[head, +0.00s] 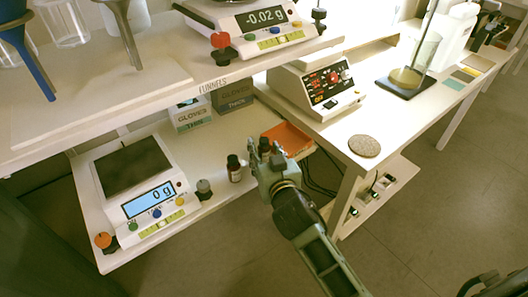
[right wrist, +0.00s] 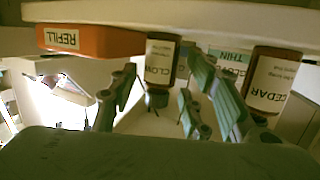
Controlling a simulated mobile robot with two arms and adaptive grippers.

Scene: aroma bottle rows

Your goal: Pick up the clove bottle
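The clove bottle (right wrist: 159,62) is a dark bottle with a white label, seen upside down in the right wrist view between the spread fingers of my right gripper. In the head view its dark top (head: 264,146) shows just beyond the gripper, which hides its lower part. My right gripper (head: 265,163) is open, with its fingers on either side of the bottle; I cannot tell whether they touch it. The cedar bottle (right wrist: 271,82) stands to the right in the wrist view, and left of the gripper in the head view (head: 234,168). My left gripper is not in view.
An orange refill tray (head: 290,138) is close beside the clove bottle. Glove boxes (head: 194,115) stand behind. A scale (head: 140,190) is at the left on the lower shelf. The upper shelf (head: 150,101) overhangs the back. A white table (head: 395,125) with instruments is at the right.

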